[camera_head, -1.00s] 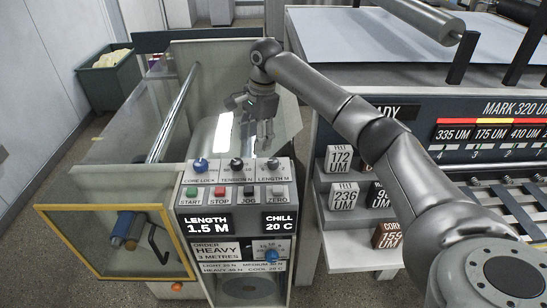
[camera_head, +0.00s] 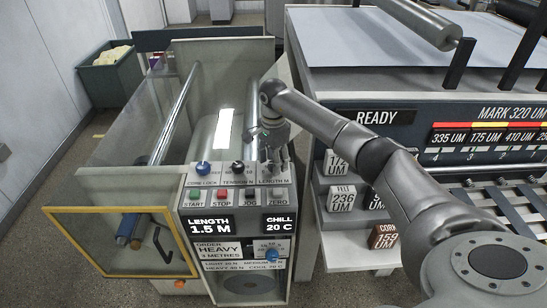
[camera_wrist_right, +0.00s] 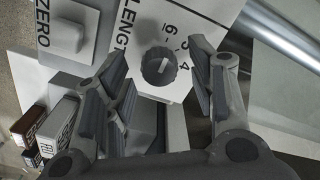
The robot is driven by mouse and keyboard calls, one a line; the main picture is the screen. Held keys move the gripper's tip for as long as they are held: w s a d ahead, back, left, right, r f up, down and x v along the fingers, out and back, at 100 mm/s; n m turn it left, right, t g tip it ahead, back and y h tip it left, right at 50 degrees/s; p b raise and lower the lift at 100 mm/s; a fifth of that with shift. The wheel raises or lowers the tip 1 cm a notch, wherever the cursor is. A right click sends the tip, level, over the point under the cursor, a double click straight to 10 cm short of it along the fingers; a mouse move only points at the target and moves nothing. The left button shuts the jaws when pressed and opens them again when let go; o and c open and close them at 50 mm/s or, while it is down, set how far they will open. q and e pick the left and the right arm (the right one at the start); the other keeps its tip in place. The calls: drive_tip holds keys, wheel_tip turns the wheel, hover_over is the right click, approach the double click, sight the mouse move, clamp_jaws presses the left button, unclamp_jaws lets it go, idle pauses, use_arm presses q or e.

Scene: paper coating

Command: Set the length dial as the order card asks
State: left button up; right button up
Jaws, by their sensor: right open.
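The length dial is a small black knob with a white pointer mark; it shows in the right wrist view (camera_wrist_right: 158,66), with printed numbers beside it. In the head view my right gripper (camera_head: 272,158) hides most of it, at the right of the panel's dial row. My right gripper is open, its two fingers on either side of the dial in the wrist view; I cannot tell if they touch it. The order card (camera_head: 215,250) reads heavy, 3 metres. The length display (camera_head: 208,225) reads 1.5 M. My left gripper is not in view.
The tension dial (camera_head: 238,167) and blue core lock knob (camera_head: 203,168) sit left of the length dial. A row of buttons, including the grey zero button (camera_head: 278,191), lies just in front. Labelled blocks (camera_head: 342,199) stand on a shelf to the right.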

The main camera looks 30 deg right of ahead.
drive_tip(key=shift+f, duration=0.2)
drive_tip(key=shift+c, duration=0.4)
drive_tip(key=c, duration=0.9)
drive_tip(key=shift+c, duration=0.2)
